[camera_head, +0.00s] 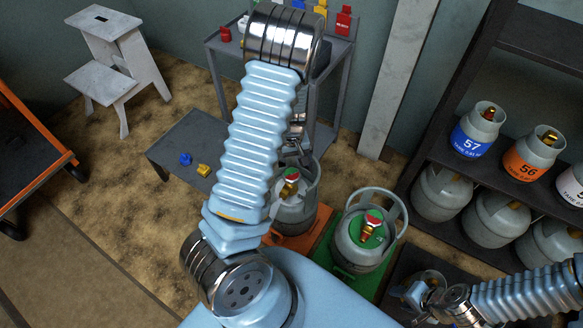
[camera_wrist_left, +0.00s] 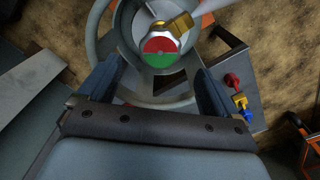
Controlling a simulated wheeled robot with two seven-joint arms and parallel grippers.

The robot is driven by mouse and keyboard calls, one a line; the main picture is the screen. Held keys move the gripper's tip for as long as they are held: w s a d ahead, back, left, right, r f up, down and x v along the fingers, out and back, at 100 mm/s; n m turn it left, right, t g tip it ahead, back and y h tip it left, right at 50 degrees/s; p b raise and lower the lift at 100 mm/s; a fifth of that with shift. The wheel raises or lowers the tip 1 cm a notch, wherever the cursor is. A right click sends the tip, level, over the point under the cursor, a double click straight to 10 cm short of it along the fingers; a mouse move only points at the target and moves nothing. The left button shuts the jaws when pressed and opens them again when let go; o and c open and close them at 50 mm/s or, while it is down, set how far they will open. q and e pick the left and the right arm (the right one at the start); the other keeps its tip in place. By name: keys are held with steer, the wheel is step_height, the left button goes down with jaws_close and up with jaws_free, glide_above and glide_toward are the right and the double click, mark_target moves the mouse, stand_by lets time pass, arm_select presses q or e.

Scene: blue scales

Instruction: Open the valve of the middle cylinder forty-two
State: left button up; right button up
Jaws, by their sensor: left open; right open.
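A grey cylinder (camera_head: 294,217) stands on an orange base (camera_head: 318,226), partly hidden behind my left arm. Its red-and-green valve knob (camera_head: 291,174) has a brass fitting. My left gripper (camera_head: 293,156) is above this cylinder. In the left wrist view the knob (camera_wrist_left: 160,54) lies ahead of the open fingers (camera_wrist_left: 153,82), which hold nothing. A second grey cylinder (camera_head: 352,250) with a similar knob (camera_head: 373,218) stands on a green base (camera_head: 347,272) to the right. My right gripper (camera_head: 418,291) is at lower right, its fingertips hard to make out. I see no number forty-two.
A dark shelf (camera_head: 432,157) at right holds several cylinders, among them a blue-labelled 57 (camera_head: 470,139) and an orange-labelled 56 (camera_head: 528,163). A grey table (camera_head: 178,147) with small coloured valve parts stands behind my left arm. A white step stool (camera_head: 106,84) stands back left.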

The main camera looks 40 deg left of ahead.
mark_target(292, 174)
arm_select(q)
step_height(292, 174, up, 8)
steer(key=p, duration=0.1)
steer(key=shift+r, duration=0.15)
stand_by(0.4)
